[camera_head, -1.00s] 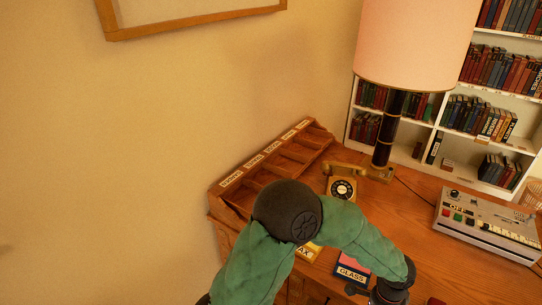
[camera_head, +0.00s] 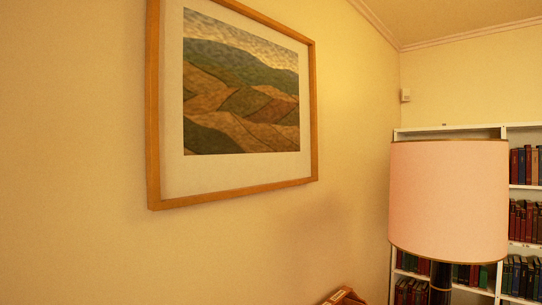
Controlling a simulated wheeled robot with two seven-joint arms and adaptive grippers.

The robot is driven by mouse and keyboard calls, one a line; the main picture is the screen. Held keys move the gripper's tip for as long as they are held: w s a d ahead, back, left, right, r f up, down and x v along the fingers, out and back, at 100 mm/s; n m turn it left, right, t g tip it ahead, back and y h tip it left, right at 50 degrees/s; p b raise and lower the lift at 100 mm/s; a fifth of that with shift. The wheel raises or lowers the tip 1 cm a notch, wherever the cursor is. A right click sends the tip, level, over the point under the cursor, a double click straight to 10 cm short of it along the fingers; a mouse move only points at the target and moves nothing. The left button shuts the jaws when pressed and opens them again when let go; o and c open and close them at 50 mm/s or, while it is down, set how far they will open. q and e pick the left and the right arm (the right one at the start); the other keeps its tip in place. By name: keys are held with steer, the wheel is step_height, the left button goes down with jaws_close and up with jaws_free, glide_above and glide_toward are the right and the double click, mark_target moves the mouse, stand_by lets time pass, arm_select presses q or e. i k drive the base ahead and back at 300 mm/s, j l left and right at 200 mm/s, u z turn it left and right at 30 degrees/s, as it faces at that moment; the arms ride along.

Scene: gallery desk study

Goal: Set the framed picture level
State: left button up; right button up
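The framed picture (camera_head: 236,84) hangs on the yellow wall at the upper left of the head view. It has a wooden frame (camera_head: 235,194), a pale mat and a landscape of green and brown hills. Its top edge is partly cut off by the view. Its bottom edge rises toward the right; seen at this slant, I cannot tell how much of that is tilt. Neither of my grippers shows in this view, and nothing touches the frame.
A lamp with a pink shade (camera_head: 448,200) stands right of the picture, in front of a white bookshelf (camera_head: 493,282). A corner of the wooden desk organizer (camera_head: 343,296) shows at the bottom. The wall below the picture is bare.

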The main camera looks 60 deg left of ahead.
mark_target(230, 89)
steer(key=i+u, duration=0.2)
steer(key=u, duration=0.25)
steer(key=i+l+u, duration=0.1)
steer(key=u, duration=0.35)
steer(key=i, duration=0.05)
